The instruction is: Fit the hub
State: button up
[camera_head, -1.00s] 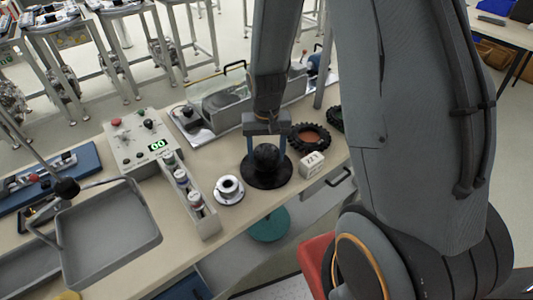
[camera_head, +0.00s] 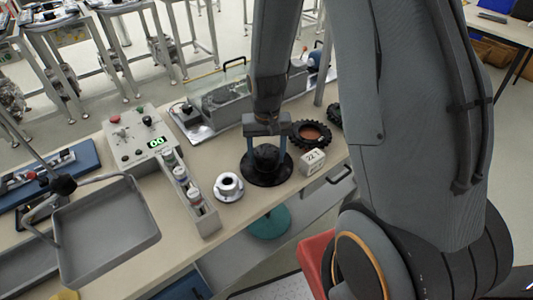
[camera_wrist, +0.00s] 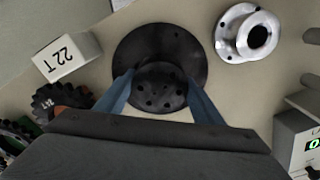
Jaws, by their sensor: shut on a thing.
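My gripper (camera_head: 267,146) points down at a black round hub-like part (camera_head: 266,157), with one blue finger on each side of its raised middle. In the wrist view the fingers (camera_wrist: 160,92) close on this raised part (camera_wrist: 160,88), whose top face has several small holes. A wide black flange or disc (camera_wrist: 190,48) lies around and below it at table level; I cannot tell whether the two are one piece. A silver flanged hub (camera_head: 228,186) with a central bore stands on the table to the left. It also shows in the wrist view (camera_wrist: 247,34), apart from my gripper.
A white block marked 22 T (camera_head: 313,161) and black toothed rings (camera_head: 310,135) stand right of the gripper. A narrow rack (camera_head: 190,193), a control box (camera_head: 139,138) and a grey tray (camera_head: 105,230) lie to the left. A long grey fixture (camera_head: 225,100) stands behind.

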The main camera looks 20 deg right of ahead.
aim_at(267, 152)
jog(key=shift+f, duration=0.3)
jog(key=o, duration=1.6)
jog(key=shift+o, duration=0.2)
jog(key=shift+r+b, duration=0.95)
jog(key=shift+r, duration=2.95)
jog(key=s+r+n+t, duration=0.1)
jog(key=s+r+n, duration=0.2)
jog(key=s, duration=0.6)
notch_tip(267, 152, up, 2)
